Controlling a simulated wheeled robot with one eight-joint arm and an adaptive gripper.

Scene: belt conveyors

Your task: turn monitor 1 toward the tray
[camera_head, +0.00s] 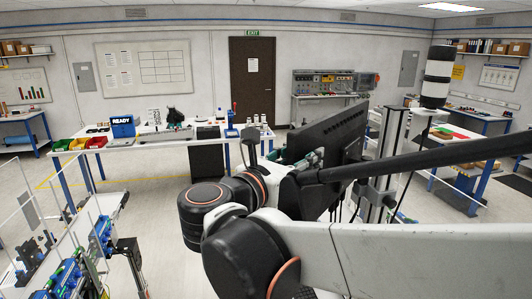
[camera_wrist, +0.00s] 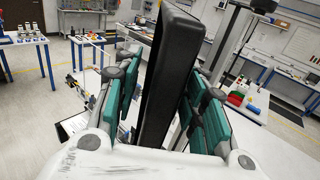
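A black monitor (camera_head: 325,135), taken to be monitor 1, stands tilted on a grey post (camera_head: 385,160) right of centre in the head view. I see its back and edge; its screen face is hidden. In the wrist view the monitor (camera_wrist: 168,80) rises edge-on between the teal-padded fingers of my gripper (camera_wrist: 165,95). The fingers lie on both sides of it, close to its faces. Whether both pads touch it I cannot tell. In the head view my arm hides most of the gripper. I cannot pick out the tray.
A conveyor (camera_head: 100,235) with clear guards runs at the lower left. A white workbench (camera_head: 160,138) behind carries coloured bins and a blue READY box (camera_head: 123,126). A signal tower (camera_head: 437,75) stands at right. Another bench (camera_head: 465,148) is behind it. Floor shows between them.

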